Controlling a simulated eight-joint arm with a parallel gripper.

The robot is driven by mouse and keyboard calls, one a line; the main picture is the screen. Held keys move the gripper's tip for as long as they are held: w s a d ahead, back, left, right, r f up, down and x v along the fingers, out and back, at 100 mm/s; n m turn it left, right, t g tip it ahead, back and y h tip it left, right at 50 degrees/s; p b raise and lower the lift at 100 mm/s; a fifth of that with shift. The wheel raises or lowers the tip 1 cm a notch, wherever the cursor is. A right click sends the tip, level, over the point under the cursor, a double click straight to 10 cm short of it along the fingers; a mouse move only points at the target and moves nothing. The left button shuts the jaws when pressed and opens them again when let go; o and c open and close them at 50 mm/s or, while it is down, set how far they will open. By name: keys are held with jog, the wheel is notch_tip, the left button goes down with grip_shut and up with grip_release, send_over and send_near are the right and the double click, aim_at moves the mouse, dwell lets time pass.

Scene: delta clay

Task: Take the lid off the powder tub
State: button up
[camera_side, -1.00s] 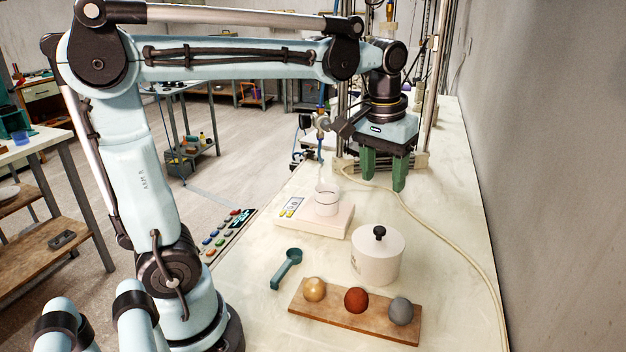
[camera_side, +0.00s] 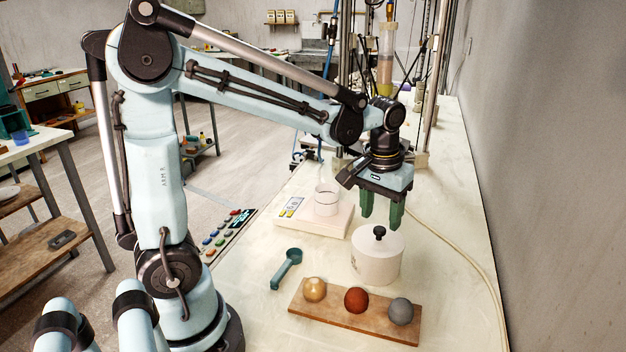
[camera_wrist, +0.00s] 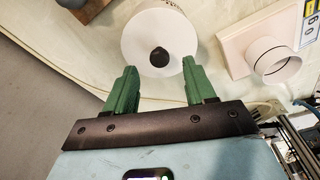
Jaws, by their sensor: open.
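The powder tub (camera_side: 376,264) is a white round tub on the bench. Its white lid (camera_side: 366,240) is on it, with a black knob (camera_side: 379,232) on top. In the wrist view the lid (camera_wrist: 135,45) is seen from above, with the knob (camera_wrist: 159,56) just beyond the fingertips. My gripper (camera_side: 382,224) has green fingers, open and empty, above and slightly behind the tub in the side view. In the wrist view my gripper (camera_wrist: 158,68) has its fingers apart, one towards each side of the knob. I cannot tell the exact height gap.
A teal scoop (camera_side: 287,268) lies in front left. A wooden board (camera_side: 340,315) with three coloured balls is in front. A pale hose runs along the right.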

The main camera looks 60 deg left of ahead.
aim_at(380, 228)
jog(key=shift+w+f, duration=0.1)
jog(key=shift+f, duration=1.45)
jog(key=shift+c, duration=0.5)
grip_shut()
